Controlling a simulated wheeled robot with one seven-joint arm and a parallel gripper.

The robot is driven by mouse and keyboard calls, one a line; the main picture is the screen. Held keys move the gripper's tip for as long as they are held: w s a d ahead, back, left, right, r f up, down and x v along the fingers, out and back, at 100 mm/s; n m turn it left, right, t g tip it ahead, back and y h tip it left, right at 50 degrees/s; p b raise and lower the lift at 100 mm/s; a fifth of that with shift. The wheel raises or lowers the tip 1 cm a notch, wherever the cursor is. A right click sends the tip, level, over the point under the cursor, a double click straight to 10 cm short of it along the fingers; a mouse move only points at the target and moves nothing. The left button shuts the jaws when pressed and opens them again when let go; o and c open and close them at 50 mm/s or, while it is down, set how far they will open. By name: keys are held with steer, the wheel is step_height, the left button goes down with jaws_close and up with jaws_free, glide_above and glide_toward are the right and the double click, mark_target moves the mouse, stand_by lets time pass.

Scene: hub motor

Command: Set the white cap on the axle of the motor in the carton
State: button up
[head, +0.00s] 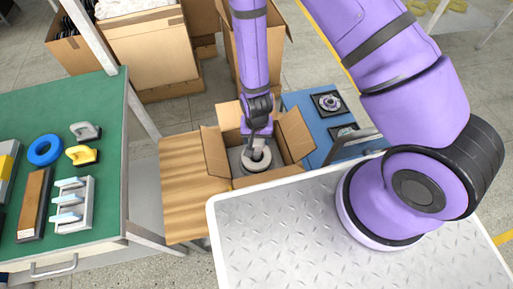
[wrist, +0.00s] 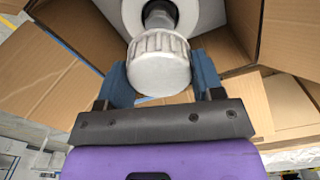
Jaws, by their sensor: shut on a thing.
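The white cap (wrist: 158,66), round with a ribbed side, sits between the blue fingers of my gripper (wrist: 161,76) in the wrist view. My gripper is shut on it. The grey axle (wrist: 159,14) of the motor shows just beyond the cap, and the pale motor body (wrist: 205,14) lies behind it. The cap overlaps the axle's end in this view; I cannot tell whether they touch. In the head view my gripper (head: 257,146) reaches down into the open carton (head: 293,137), over the motor (head: 240,161). The wrist hides most of the cap there.
The carton's flaps stand open around my gripper. A green table (head: 100,107) at the left holds a blue ring (head: 45,150), grey and yellow handled items and a rack. A blue surface (head: 299,105) with dark square parts lies right of the carton. Larger boxes (head: 138,50) stand behind.

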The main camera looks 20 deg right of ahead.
mark_target(257, 147)
steer(key=shift+f, duration=3.15)
steer(key=shift+f, duration=0.1)
steer(key=o, duration=0.9)
step_height(257, 147, up, 12)
steer(key=shift+r, duration=0.1)
